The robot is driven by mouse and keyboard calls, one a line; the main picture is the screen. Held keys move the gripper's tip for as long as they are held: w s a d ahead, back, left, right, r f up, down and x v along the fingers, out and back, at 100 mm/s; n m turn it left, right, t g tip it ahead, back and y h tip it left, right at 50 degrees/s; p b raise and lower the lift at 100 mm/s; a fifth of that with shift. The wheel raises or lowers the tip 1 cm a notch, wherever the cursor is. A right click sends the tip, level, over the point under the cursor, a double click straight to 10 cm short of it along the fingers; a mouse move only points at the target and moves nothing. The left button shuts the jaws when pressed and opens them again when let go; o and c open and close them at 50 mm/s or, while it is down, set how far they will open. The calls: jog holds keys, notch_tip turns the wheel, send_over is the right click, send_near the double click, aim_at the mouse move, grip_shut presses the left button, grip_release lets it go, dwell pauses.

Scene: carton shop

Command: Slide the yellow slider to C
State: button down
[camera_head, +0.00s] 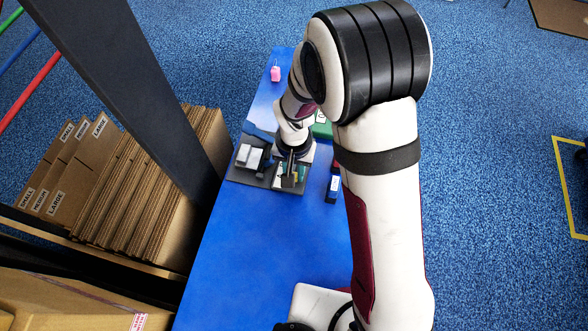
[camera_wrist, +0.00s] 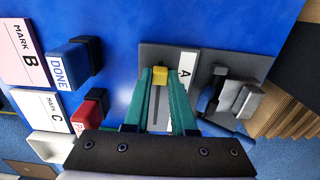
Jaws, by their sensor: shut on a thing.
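The yellow slider (camera_wrist: 159,76) stands at the upper end of a dark slot (camera_wrist: 158,108) in a grey panel (camera_wrist: 158,52) in the wrist view. A label with the letter A (camera_wrist: 187,70) is beside this end of the slot. My gripper (camera_wrist: 160,72) has its teal fingers shut on the slider, one on each side. The lower part of the slot and any other letters on this panel, C included, are hidden by my fingers and gripper body. In the head view, my gripper (camera_head: 289,174) is down at the panel and the slider is too small to make out.
A grey fixture with light blocks (camera_wrist: 238,98) adjoins the panel on the right. On the left are a blue DONE block (camera_wrist: 62,68), a red block (camera_wrist: 84,116), and cards reading MARK B (camera_wrist: 24,55) and MARK C (camera_wrist: 42,103). The blue table (camera_head: 265,250) is clear nearer the base.

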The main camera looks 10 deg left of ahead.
jog(key=shift+w, duration=0.1)
jog(key=w, duration=0.6)
jog(key=c, duration=0.7)
grip_release()
jog(key=shift+s, duration=0.1)
jog(key=shift+r, duration=0.1)
notch_tip(320, 180, up, 16)
jog(key=shift+f, duration=0.15)
